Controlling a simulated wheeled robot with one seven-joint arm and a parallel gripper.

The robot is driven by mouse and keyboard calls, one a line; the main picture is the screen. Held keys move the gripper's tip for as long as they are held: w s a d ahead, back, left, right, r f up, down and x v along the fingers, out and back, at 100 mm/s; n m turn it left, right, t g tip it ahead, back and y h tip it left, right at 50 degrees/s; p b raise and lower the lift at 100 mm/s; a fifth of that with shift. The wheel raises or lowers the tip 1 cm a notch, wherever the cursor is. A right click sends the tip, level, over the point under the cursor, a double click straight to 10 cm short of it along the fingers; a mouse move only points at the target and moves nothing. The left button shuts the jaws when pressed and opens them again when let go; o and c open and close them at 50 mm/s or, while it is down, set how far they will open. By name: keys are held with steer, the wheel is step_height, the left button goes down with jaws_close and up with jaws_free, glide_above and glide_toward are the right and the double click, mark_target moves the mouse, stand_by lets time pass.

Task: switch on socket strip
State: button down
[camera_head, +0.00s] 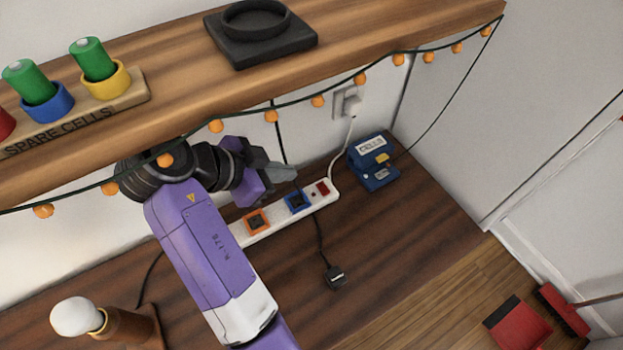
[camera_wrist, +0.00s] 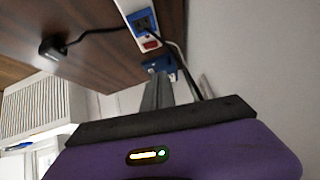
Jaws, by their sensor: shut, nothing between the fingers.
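The white socket strip (camera_head: 275,222) lies on the brown wooden surface below the shelf. It has an orange-framed socket (camera_head: 256,221), a blue-framed socket (camera_head: 297,201) and a red switch (camera_head: 323,188) at its right end. A small dark dot sits beside the switch; I cannot tell the switch's position. My gripper (camera_head: 291,172) is shut and empty, above and behind the strip, apart from it, left of the switch. In the wrist view, the shut fingers (camera_wrist: 157,92) point toward the red switch (camera_wrist: 151,44) and the strip (camera_wrist: 128,8). My arm hides the strip's left end.
A blue box labelled CELLS (camera_head: 372,160) stands right of the strip. A white plug (camera_head: 352,105) sits in the wall outlet. A black plug (camera_head: 335,277) lies in front. The shelf (camera_head: 180,100) with string lights overhangs my arm. A brown holder (camera_head: 130,325) stands front left.

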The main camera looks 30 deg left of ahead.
steer(key=p, duration=0.1)
glide_above(317, 184)
steer(key=s, duration=0.2)
step_height(317, 184, down, 7)
steer(key=shift+w+d+f, duration=0.1)
steer(key=shift+d, duration=0.05)
steer(key=shift+a+f, duration=0.15)
steer(key=shift+f, duration=0.45)
steer(key=shift+a+f, duration=0.15)
steer(key=shift+f, duration=0.4)
steer(key=shift+a+f+p, duration=0.1)
steer(key=shift+f+p, duration=0.2)
steer(key=shift+f, duration=0.45)
steer(key=shift+f, duration=0.1)
steer(key=shift+w+a+f+b, duration=0.15)
steer(key=shift+f+b, duration=0.3)
steer(key=shift+b, duration=0.6)
steer(key=shift+r+p, duration=0.25)
steer(key=shift+p, duration=0.05)
